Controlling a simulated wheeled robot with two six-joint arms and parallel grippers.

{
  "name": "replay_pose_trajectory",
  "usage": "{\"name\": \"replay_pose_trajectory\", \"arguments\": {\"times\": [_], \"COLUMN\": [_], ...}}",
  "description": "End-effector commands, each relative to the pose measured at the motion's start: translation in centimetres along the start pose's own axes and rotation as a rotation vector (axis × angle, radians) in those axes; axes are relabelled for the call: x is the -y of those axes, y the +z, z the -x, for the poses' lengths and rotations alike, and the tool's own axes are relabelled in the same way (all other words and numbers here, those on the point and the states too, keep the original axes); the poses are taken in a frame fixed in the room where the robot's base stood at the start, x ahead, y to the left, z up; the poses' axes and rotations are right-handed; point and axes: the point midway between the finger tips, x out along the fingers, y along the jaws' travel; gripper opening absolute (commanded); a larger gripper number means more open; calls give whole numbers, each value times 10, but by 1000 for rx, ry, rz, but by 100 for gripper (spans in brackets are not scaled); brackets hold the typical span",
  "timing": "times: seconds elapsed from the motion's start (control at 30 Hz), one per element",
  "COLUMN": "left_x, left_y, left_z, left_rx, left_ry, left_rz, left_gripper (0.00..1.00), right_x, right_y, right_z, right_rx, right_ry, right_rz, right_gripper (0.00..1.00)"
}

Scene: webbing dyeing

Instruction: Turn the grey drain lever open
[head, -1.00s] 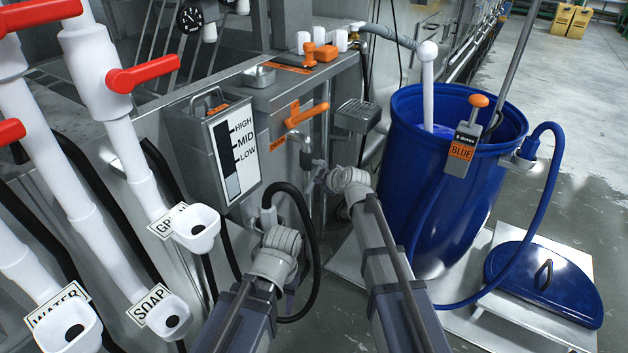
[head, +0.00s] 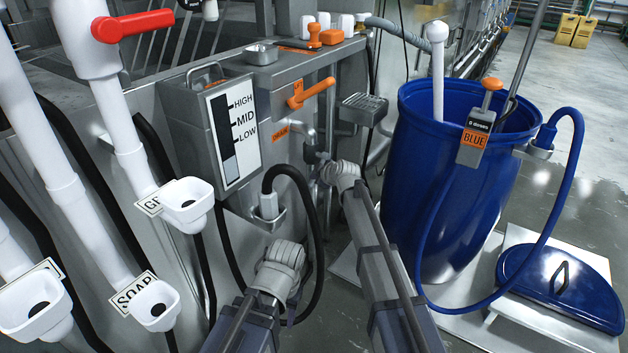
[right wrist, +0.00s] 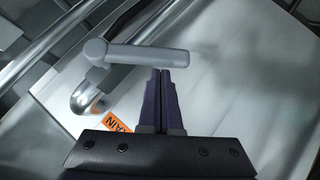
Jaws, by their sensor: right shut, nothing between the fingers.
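The grey drain lever (right wrist: 150,55) lies across the right wrist view as a rounded bar, with its hub at the left above a bent metal pipe. It also shows small in the head view (head: 303,130), beside an orange DRAIN label (head: 280,133). My right gripper (right wrist: 160,72) is shut and empty. Its dark fingertips are at the bar's near side, right of the hub; I cannot tell if they touch. In the head view my right gripper (head: 317,156) is just below the lever, partly hidden by my wrist. My left arm is low in the head view; its gripper is hidden.
An orange handle (head: 311,93) sits above the lever. A level gauge (head: 232,135) is to its left. A black hose (head: 312,215) loops below. A blue barrel (head: 440,185) with a blue hose stands close on the right. White funnels (head: 186,204) are at the left.

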Motion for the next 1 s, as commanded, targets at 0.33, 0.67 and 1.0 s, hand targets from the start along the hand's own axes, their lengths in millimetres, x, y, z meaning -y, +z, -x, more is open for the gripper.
{"name": "replay_pose_trajectory", "arguments": {"times": [0.33,0.67,1.0], "left_x": [0,-2,-7], "left_y": [0,-1,-4], "left_z": [-1,-14,-53], "left_rx": [0,-1,-3], "left_ry": [1,2,5], "left_rz": [-1,-3,-7], "left_gripper": [50,50,50], "right_x": [0,4,14], "right_y": [1,6,20], "right_z": [-1,-6,-20], "right_rx": [0,0,-2], "right_ry": [0,42,153], "right_rz": [1,43,155], "right_gripper": [0,0,0]}}
